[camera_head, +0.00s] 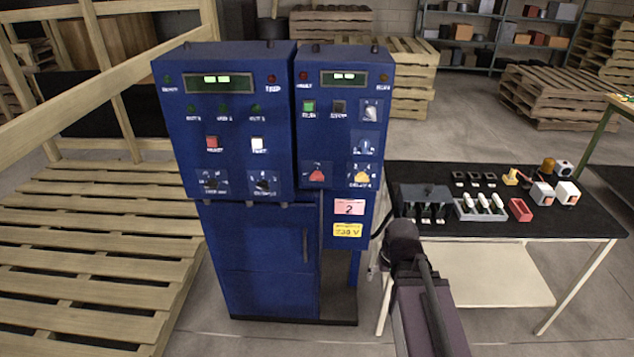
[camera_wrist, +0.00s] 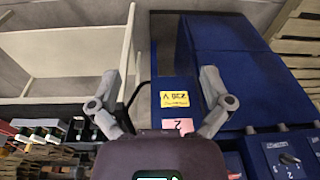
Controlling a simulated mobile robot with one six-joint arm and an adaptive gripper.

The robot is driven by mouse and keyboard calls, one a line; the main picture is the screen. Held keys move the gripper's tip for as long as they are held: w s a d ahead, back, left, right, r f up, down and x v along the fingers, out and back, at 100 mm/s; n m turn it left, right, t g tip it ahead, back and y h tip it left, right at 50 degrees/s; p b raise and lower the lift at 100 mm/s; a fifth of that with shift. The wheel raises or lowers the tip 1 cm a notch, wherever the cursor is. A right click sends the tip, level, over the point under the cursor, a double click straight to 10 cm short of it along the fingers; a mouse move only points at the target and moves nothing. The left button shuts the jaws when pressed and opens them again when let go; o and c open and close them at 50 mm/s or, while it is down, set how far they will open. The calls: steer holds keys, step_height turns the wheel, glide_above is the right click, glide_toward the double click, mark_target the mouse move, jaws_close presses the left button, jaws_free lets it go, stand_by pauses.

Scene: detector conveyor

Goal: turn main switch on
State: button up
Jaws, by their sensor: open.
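The blue control cabinet has two upper boxes. The right box (camera_head: 343,75) carries a grey rotary knob (camera_head: 371,110), a blue knob (camera_head: 365,146), a red knob (camera_head: 317,174) and a yellow knob (camera_head: 361,175). Their lettering is too small to read, so I cannot tell which is the main switch. My gripper (camera_wrist: 160,78) is open and empty, its fingers spread apart in the wrist view. Between them show the yellow voltage label (camera_wrist: 174,99) and pink label (camera_wrist: 178,126), upside down. In the head view my arm stands right of the cabinet, below the knobs, its fingers hard to make out.
The left box (camera_head: 225,120) has lamps, buttons and two dark knobs. Pallets and a wooden railing (camera_head: 95,65) lie left.

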steer(key=w+a+f+n+t+y+b, duration=0.3)
steer(key=w+a+t+b, duration=0.4)
steer(key=w+a, duration=0.4)
steer(key=m+t+h+b, duration=0.4)
steer(key=t+b, duration=1)
steer(key=b, duration=0.1)
glide_toward(317, 180)
steer(key=v, duration=0.3)
steer(key=shift+r, duration=0.1)
steer(key=shift+w, duration=0.2)
steer(key=p+x, duration=0.5)
steer(key=x, duration=0.8)
steer(key=shift+w+r, duration=0.1)
steer(key=shift+w, duration=0.15)
